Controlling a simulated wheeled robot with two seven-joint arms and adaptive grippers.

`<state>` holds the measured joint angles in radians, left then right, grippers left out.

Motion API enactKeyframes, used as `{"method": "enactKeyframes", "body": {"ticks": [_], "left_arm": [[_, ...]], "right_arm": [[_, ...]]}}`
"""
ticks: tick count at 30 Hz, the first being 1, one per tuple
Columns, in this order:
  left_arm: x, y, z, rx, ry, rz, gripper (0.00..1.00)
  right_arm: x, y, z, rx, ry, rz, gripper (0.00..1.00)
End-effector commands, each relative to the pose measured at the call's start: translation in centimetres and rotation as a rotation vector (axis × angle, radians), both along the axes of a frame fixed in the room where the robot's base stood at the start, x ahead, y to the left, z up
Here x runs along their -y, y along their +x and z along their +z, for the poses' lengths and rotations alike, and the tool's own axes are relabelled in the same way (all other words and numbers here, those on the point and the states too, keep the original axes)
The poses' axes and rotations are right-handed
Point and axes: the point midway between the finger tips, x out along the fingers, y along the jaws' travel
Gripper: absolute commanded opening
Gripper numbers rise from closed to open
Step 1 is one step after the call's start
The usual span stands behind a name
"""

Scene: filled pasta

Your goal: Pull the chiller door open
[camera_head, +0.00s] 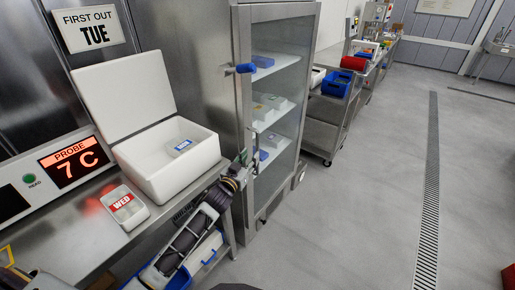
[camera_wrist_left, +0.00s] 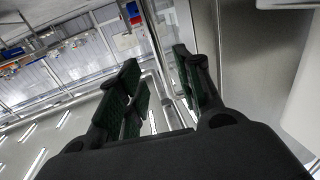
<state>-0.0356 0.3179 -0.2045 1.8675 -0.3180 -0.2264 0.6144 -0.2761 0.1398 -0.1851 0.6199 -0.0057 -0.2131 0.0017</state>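The chiller (camera_head: 242,35) is a steel cabinet with a glass door (camera_head: 285,60), which looks shut. Shelves with small tubs show through the glass. My left gripper (camera_head: 247,160) is beside the lower left edge of the door, near a thin upright bar. In the left wrist view my left gripper (camera_wrist_left: 155,68) has its green-padded fingers apart. A pale upright metal part shows beyond the gap; I cannot tell whether it lies between the fingers. My right gripper is not in view.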

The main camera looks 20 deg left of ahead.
Motion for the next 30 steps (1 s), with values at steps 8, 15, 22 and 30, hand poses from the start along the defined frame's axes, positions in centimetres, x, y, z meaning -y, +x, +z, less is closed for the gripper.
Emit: {"method": "enactKeyframes", "body": {"ticks": [8, 15, 22, 30], "left_arm": [[0.3, 2.1, 0.1, 0.0, 0.0, 0.001, 0.35], [0.6, 4.0, 0.1, 0.001, 0.0, 0.0, 0.35], [0.9, 5.7, 0.0, 0.001, 0.0, 0.0, 0.35], [1.1, 7.2, 0.0, 0.0, -0.001, 0.0, 0.35]], "right_arm": [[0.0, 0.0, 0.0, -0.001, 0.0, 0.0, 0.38], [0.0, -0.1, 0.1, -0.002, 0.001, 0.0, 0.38], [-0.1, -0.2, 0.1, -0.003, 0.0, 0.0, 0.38], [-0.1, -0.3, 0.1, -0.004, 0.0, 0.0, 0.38]]}}
